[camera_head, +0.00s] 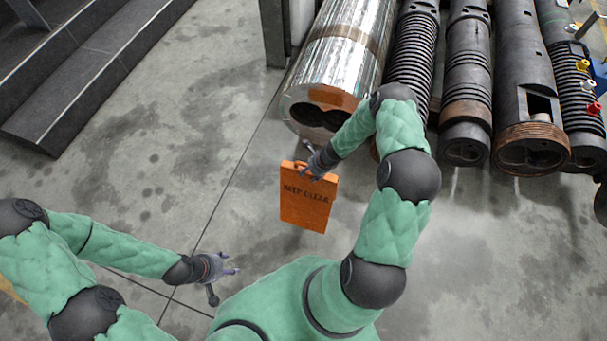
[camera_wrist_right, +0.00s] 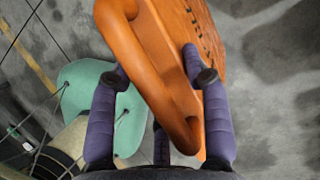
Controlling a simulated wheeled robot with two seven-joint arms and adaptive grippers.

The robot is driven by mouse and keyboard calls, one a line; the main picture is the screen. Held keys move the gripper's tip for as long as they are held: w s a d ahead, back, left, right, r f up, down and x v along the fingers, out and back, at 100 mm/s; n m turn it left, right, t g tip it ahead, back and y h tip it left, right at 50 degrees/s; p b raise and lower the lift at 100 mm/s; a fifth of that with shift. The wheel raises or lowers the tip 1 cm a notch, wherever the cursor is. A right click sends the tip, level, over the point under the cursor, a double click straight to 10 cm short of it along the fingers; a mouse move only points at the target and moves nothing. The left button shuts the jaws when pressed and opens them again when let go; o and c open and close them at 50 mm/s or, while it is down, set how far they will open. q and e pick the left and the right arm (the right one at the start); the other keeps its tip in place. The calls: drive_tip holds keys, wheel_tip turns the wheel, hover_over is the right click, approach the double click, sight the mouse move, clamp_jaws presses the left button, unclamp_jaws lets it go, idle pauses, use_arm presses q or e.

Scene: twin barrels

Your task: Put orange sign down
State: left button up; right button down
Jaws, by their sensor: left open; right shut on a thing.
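The orange sign (camera_head: 306,205) with dark "KEEP CLEAR" lettering hangs in front of the shiny barrel in the head view. My right gripper (camera_head: 318,165) is shut on the sign at its top handle. In the right wrist view the orange sign (camera_wrist_right: 190,50) and its rounded handle lie between the purple fingers of my right gripper (camera_wrist_right: 165,95). I cannot tell whether its lower edge touches the floor. My left gripper (camera_head: 228,272) is open and empty, low and to the left of the sign, apart from it.
A shiny twin-bore barrel (camera_head: 345,60) lies behind the sign, with several dark ribbed barrels (camera_head: 466,60) to its right. Dark steps (camera_head: 85,70) stand at the upper left. The concrete floor (camera_head: 190,130) left of the sign is clear.

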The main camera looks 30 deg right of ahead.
sight(309, 192)
drive_tip(key=shift+w+d+f+b, duration=0.1)
drive_tip(key=shift+w+f+b, duration=0.3)
drive_tip(key=shift+w+f, duration=1)
drive_tip(key=shift+w+f+b, duration=0.4)
drive_tip(key=shift+w+f, duration=0.8)
drive_tip(key=shift+f, duration=0.3)
drive_tip(key=shift+f+b, duration=0.95)
drive_tip(key=shift+f, duration=0.7)
drive_tip(key=c, duration=0.6)
unclamp_jaws()
